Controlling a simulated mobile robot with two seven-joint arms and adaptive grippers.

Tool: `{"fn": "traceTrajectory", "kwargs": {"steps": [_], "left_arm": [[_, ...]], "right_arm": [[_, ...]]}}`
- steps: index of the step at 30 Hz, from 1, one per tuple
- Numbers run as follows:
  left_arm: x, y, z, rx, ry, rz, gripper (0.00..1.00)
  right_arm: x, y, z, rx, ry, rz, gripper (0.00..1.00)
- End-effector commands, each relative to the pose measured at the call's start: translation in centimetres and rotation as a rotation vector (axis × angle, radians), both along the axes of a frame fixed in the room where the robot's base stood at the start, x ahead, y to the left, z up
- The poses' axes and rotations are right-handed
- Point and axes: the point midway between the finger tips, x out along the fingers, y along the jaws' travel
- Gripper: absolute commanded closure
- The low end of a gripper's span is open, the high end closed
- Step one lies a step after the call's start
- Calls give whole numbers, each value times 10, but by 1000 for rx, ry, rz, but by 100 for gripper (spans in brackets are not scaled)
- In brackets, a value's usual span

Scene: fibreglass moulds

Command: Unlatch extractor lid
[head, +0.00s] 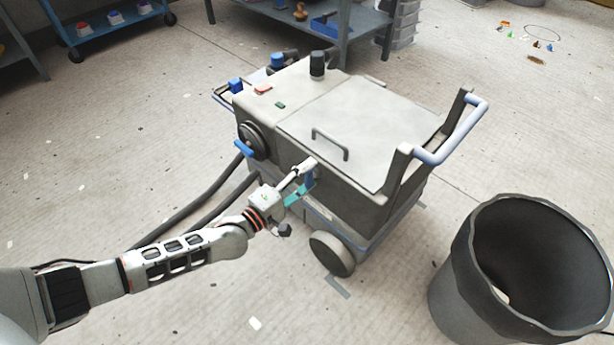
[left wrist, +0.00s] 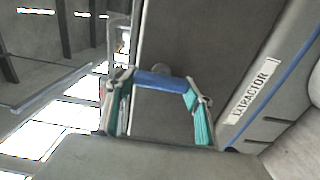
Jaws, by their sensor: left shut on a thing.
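The extractor (head: 265,120) is a grey wheeled box in the middle of the head view. Its pale lid (head: 375,125) lies flat on top and carries a grey handle (head: 331,143). My left gripper (head: 304,182) is at the extractor's near side, just under the lid's edge. It is shut on a blue latch (head: 310,176). In the left wrist view the blue latch (left wrist: 160,80) spans between the teal-padded fingers (left wrist: 160,108), against the dark side wall. The fingers partly hide the latch. My right gripper is out of view.
A dark bin (head: 455,270) stands at the lower right. A blue push handle (head: 455,135) rises at the extractor's right end. Hoses (head: 195,200) run from its left side. A workbench (head: 345,25) stands behind. Small coloured items lie on the floor far right.

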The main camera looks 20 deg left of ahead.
Motion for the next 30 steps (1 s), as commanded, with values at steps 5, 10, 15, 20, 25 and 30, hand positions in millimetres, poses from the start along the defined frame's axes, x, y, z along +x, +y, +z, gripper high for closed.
{"fn": "traceTrajectory", "kwargs": {"steps": [5,10,15,20,25,30], "left_arm": [[-1,-1,-2,-7,6,-2,70],[-1,-1,-2,-8,5,-2,70],[-1,-1,-1,-7,5,-1,31],[-1,-1,-1,-6,3,-1,31],[-3,1,-1,-5,4,0,31],[-21,7,-2,-6,5,-1,31]], "right_arm": [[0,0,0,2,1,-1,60],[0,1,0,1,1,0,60],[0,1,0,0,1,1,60],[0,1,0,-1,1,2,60],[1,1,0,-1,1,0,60],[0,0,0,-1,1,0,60]]}}
